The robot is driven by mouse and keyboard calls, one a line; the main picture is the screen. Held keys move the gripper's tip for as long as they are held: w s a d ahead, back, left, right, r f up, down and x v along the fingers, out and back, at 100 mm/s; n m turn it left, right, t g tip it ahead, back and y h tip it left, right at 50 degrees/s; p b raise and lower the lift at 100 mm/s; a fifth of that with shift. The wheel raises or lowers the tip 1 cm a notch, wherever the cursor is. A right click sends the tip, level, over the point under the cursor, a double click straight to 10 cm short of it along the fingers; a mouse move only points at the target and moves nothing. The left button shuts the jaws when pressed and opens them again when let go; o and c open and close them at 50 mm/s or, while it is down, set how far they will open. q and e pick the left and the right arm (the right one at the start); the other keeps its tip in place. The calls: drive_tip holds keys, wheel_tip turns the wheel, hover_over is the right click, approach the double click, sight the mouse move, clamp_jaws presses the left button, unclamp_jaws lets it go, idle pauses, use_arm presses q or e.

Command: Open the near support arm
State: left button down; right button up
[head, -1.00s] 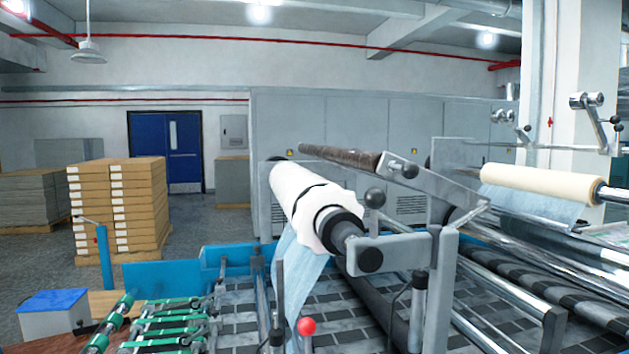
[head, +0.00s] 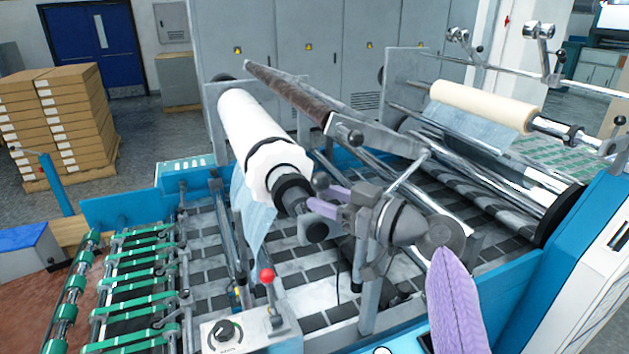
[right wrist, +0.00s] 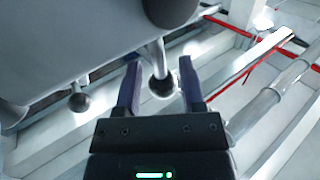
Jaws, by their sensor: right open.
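The near support arm (head: 369,285) is a grey metal bracket at the near end of the white film roll (head: 250,130). My right gripper (head: 320,196), with purple fingers, is open at this bracket, beside the roll's dark shaft end (head: 294,195). In the right wrist view a black ball knob (right wrist: 161,88) on a metal stem lies between the open fingers (right wrist: 160,80), which do not appear closed on it. A second ball knob (right wrist: 79,102) is to the left. The gripper and wrist hide part of the support arm in the head view. My left gripper is not in view.
A red-knobbed lever (head: 267,274) and a control box (head: 240,330) stand in front of the roll. A brown bar (head: 290,92) runs behind it. A cream roll (head: 485,105) is at the right. Green belts (head: 135,290) lie at the lower left.

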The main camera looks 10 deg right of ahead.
drive_tip(key=shift+x, duration=0.95)
drive_tip(key=shift+c, duration=0.2)
clamp_jaws()
idle(0.5)
